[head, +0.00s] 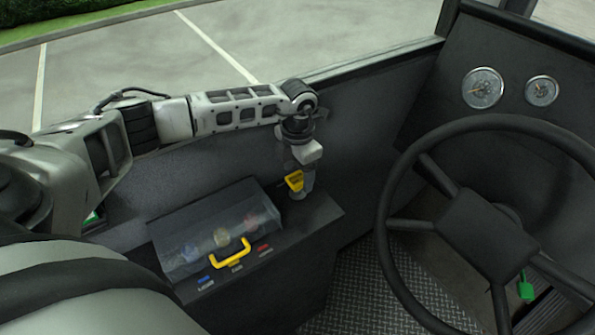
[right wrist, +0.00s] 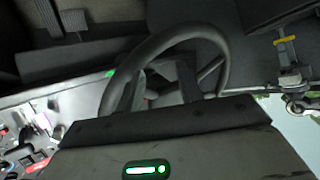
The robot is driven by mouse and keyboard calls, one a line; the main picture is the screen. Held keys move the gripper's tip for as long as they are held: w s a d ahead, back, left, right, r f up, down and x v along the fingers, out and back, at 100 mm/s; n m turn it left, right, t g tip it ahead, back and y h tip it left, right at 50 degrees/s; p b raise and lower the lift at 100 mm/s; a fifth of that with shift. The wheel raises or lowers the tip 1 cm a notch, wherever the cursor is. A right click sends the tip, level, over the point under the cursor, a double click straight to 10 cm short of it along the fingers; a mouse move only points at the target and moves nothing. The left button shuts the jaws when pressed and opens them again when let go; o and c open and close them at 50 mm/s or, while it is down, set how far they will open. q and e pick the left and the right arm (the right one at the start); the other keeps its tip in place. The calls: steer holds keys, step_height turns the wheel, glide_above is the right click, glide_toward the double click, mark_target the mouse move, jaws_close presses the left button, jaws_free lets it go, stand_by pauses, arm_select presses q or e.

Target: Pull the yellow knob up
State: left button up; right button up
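A rounded yellow knob (head: 221,237) shows blurred under a clear cover on the console, between a blue knob (head: 189,252) and a red knob (head: 251,222). The clear cover (head: 185,228) is down over them and has a yellow handle (head: 233,253) at its front. My left gripper (head: 302,192) points down over the console's right end, to the right of the cover and apart from it. A yellow piece (head: 294,181) shows at this gripper; I cannot tell if it belongs to it. Its fingers are too small to read. My right gripper (right wrist: 160,86) looks open and empty, facing the steering wheel (right wrist: 148,50).
The steering wheel (head: 487,127) fills the right side of the head view, below two round gauges (head: 483,88). The dark side wall (head: 350,125) stands behind the console (head: 302,220). Ridged floor (head: 345,290) lies between console and wheel. Pedals (right wrist: 75,20) show in the right wrist view.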

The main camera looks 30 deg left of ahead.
mark_target(298, 178)
arm_select(q)
step_height(298, 178, up, 16)
stand_by(0.6)
steer(key=shift+f, duration=0.15)
stand_by(0.3)
